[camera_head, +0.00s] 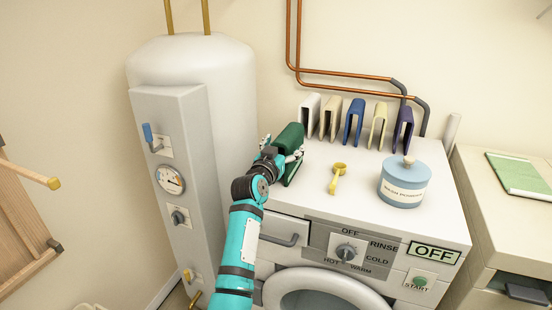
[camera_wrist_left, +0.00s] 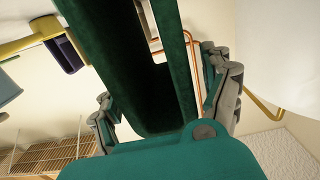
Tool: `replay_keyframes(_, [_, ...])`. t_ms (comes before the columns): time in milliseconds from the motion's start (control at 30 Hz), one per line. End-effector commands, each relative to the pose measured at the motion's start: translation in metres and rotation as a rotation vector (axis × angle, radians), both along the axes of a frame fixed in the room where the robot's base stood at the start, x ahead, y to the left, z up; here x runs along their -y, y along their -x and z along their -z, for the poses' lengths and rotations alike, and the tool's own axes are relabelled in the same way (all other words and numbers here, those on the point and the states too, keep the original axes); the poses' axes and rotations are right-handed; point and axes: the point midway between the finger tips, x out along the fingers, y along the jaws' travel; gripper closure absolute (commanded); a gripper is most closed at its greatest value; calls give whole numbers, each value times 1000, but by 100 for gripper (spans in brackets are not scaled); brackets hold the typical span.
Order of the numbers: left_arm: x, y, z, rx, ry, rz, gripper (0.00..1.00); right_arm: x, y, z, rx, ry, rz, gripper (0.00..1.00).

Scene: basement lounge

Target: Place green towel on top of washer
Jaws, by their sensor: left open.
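The green towel (camera_head: 290,137) is folded and upright at the left end of the washer's top (camera_head: 335,212). Its lower edge appears to rest on that surface, though my gripper hides part of it. My left gripper (camera_head: 281,152) is at the towel, with fingers open on either side of it. In the left wrist view the towel (camera_wrist_left: 155,85) fills the space between the spread fingers of the gripper (camera_wrist_left: 158,72). I cannot tell whether the fingers touch it. My right gripper is not in view.
Several folded towels (camera_head: 354,122) stand in a row at the washer's back. A yellow scoop (camera_head: 338,177) and a blue lidded jar (camera_head: 403,183) are on the washer. A white tank (camera_head: 205,75) stands close on the left. A cabinet (camera_head: 500,215) holding a green book is on the right.

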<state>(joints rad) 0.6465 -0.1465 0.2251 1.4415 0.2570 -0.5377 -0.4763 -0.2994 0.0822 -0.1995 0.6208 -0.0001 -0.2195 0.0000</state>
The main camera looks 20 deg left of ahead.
Motion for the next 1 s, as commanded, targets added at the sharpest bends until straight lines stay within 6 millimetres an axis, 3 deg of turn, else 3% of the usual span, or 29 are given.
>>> replay_keyframes(300, [-2, 64, 3, 2, -1, -1, 19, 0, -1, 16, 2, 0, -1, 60])
replay_keyframes(500, [-4, 96, 2, 0, 1, 0, 19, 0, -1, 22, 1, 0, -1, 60])
replay_keyframes(700, [-4, 107, 0, 0, 1, 0, 19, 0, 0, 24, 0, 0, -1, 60])
replay_keyframes(1000, [-4, 108, 0, 0, 1, 0, 19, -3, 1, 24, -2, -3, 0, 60])
